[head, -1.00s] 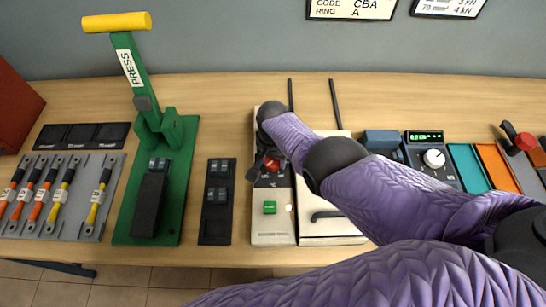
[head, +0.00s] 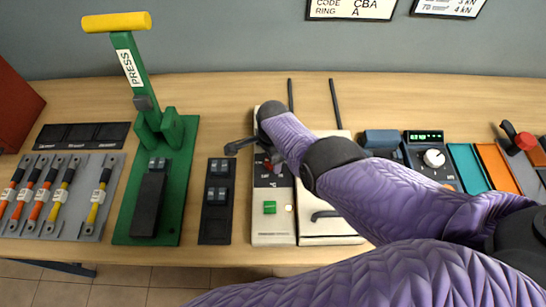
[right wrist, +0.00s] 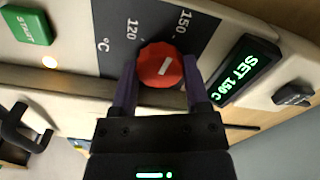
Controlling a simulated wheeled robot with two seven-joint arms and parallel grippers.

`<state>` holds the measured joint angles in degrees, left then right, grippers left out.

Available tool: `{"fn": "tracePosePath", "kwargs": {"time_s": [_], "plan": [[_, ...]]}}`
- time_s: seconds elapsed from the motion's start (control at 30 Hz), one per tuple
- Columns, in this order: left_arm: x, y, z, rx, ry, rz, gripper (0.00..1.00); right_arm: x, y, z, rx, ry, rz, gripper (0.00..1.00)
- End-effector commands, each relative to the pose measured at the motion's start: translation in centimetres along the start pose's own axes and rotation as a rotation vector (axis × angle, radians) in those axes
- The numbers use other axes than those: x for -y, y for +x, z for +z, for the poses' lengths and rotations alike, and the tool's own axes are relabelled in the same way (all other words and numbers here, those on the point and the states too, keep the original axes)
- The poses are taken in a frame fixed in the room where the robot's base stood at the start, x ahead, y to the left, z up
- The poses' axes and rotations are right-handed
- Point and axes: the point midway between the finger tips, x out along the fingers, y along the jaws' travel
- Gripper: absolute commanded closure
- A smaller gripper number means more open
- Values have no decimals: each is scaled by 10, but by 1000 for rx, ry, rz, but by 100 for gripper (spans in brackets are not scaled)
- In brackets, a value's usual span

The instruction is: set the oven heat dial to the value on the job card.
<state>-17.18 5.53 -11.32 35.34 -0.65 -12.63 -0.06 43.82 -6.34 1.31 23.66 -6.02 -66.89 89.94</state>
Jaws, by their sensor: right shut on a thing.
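The oven heat dial (right wrist: 160,66) is a round red knob with a white pointer mark, between the printed 120 and 150 in the right wrist view. My right gripper (right wrist: 160,82) has one purple finger on each side of the dial and is shut on it. A green display (right wrist: 246,72) beside it reads SET 150 C. In the head view my right arm hides part of the oven panel (head: 271,230). My left gripper is not in view.
A green START button (right wrist: 26,26) and a lit lamp (right wrist: 49,62) are on the same panel. Left of the oven stand a black tray (head: 216,225) and a green press (head: 180,190). A unit with a white knob (head: 434,158) is to the right.

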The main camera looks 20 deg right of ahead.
Motion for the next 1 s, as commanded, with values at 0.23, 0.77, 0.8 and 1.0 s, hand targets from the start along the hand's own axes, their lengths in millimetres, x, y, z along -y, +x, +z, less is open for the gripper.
{"fn": "tracePosePath", "kwargs": {"time_s": [0.23, 0.77, 0.8, 1.0], "plan": [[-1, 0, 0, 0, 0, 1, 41, 2, -1, 0, -1, 95, -5, 99], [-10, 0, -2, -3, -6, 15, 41, 2, -2, 0, 0, 137, -6, 99], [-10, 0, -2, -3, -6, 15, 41, 2, -2, 0, 0, 137, -6, 99], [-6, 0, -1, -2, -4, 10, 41, 1, -1, 0, 0, 136, -4, 11]]}}
